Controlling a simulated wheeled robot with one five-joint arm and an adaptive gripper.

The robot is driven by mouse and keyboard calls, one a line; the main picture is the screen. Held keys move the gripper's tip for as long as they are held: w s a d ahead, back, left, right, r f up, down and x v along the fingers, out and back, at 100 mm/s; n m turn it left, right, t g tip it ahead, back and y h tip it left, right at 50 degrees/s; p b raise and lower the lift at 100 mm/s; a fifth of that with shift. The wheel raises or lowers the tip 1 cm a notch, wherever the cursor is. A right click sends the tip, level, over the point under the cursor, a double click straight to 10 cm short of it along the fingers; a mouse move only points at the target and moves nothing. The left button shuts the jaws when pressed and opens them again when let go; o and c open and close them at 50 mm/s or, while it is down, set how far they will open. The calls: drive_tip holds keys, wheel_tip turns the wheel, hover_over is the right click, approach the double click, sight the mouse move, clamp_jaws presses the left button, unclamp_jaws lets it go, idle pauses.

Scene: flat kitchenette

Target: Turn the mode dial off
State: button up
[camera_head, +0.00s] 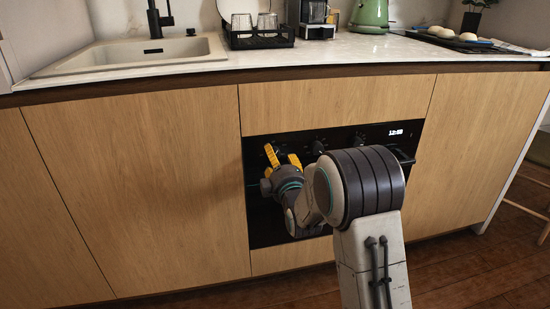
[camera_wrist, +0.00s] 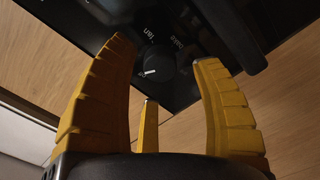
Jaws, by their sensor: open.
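The dial (camera_wrist: 157,65) is a round black knob on the black oven panel in the wrist view. It has a white pointer mark on its lower left side, and small white labels beside it are turned and hard to read. My gripper (camera_wrist: 165,50) has yellow fingers, spread apart on either side of the dial, with a third finger below it. I see no finger closed on the dial. In the head view my gripper (camera_head: 281,153) is at the left end of the oven's control panel, and its fingers largely hide the knob there.
The oven panel has other knobs (camera_head: 318,147) to the right and a lit clock (camera_head: 396,132). A dark bar handle (camera_wrist: 232,35) shows beside the dial in the wrist view. Wooden cabinet doors (camera_head: 140,175) flank the oven, under a pale worktop (camera_head: 330,52).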

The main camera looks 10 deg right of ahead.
drive_tip(key=shift+w, duration=1.3)
clamp_jaws()
